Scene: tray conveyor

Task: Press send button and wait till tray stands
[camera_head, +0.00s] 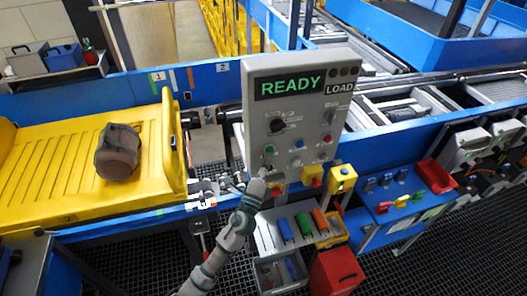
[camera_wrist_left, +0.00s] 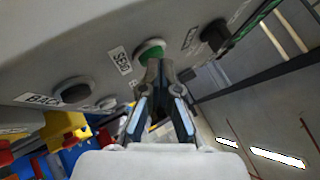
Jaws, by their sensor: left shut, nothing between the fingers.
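The grey control panel (camera_head: 290,110) shows a green READY display (camera_head: 290,86) with a LOAD label beside it. The green SEND button (camera_wrist_left: 150,50) is on the panel face; a green button (camera_head: 269,150) also shows at the panel's lower left in the head view. My left gripper (camera_head: 262,174) is shut and empty, its fingertips (camera_wrist_left: 160,68) right at the SEND button's edge; I cannot tell whether they touch. A yellow tray (camera_head: 50,165) lies on the left conveyor with a brown lumpy object (camera_head: 118,152) on it. My right gripper is not in view.
A black BACK button (camera_wrist_left: 75,90) and a dark knob (camera_wrist_left: 215,35) flank SEND. Below the panel are bins (camera_head: 280,268), a red box (camera_head: 336,270) and a blue shelf with coloured handles (camera_head: 400,200). Roller conveyor (camera_head: 400,105) runs behind the panel to the right.

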